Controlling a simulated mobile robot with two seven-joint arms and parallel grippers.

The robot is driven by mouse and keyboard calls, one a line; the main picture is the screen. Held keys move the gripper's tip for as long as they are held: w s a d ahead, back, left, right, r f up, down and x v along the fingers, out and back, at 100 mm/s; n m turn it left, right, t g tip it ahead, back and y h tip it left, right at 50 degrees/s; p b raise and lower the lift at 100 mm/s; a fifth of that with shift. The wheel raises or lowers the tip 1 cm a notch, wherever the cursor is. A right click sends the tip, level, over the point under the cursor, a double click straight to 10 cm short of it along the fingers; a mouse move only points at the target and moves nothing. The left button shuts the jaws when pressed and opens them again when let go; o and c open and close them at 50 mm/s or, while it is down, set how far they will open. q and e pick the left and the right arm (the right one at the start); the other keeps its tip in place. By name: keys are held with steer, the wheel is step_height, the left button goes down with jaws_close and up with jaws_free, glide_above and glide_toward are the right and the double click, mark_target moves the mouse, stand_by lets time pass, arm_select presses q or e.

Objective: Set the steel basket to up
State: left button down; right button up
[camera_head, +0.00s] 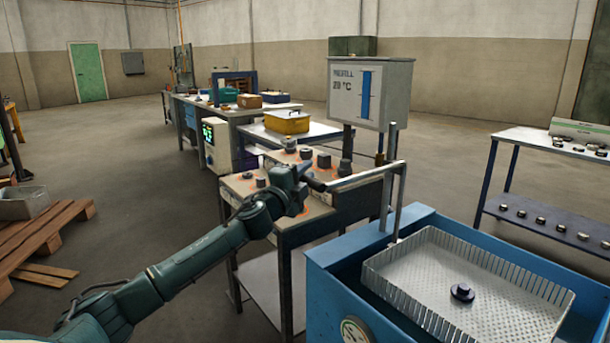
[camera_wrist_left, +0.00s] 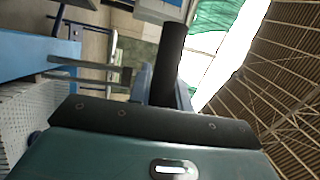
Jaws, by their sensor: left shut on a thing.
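The steel basket (camera_head: 465,285) is a perforated tray with slatted walls, at the top of the blue tank (camera_head: 350,285). A dark round part (camera_head: 462,292) lies on its floor. An upright bar (camera_head: 392,185) rises at the basket's back left corner, and a steel handle arm (camera_head: 365,176) reaches left from it. My left gripper (camera_head: 308,187) is at the dark grip on the arm's left end and is shut on it. In the left wrist view the dark grip (camera_wrist_left: 172,65) stands up between my fingers, and the basket (camera_wrist_left: 30,115) shows at the left. My right gripper is not in view.
A bench with dark parts (camera_head: 265,182) stands just behind my left arm. A sign panel (camera_head: 370,92) stands behind the handle. A rack with several small parts (camera_head: 545,215) is at the right. A wooden pallet (camera_head: 40,240) lies at the left; the floor between is open.

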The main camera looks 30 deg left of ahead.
arm_select(q)
step_height(320, 180, up, 4)
steer(key=shift+a+r+p, duration=0.1)
steer(key=shift+p, duration=1.15)
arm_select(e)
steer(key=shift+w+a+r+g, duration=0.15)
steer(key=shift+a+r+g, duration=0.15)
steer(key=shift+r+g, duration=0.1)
arm_select(q)
steer(key=shift+r, duration=0.1)
steer(key=c, duration=1.3)
jaws_free()
steer(key=shift+c, duration=0.2)
steer(key=shift+o, duration=0.2)
steer(key=shift+f, duration=0.2)
steer(key=shift+s+f, duration=0.1)
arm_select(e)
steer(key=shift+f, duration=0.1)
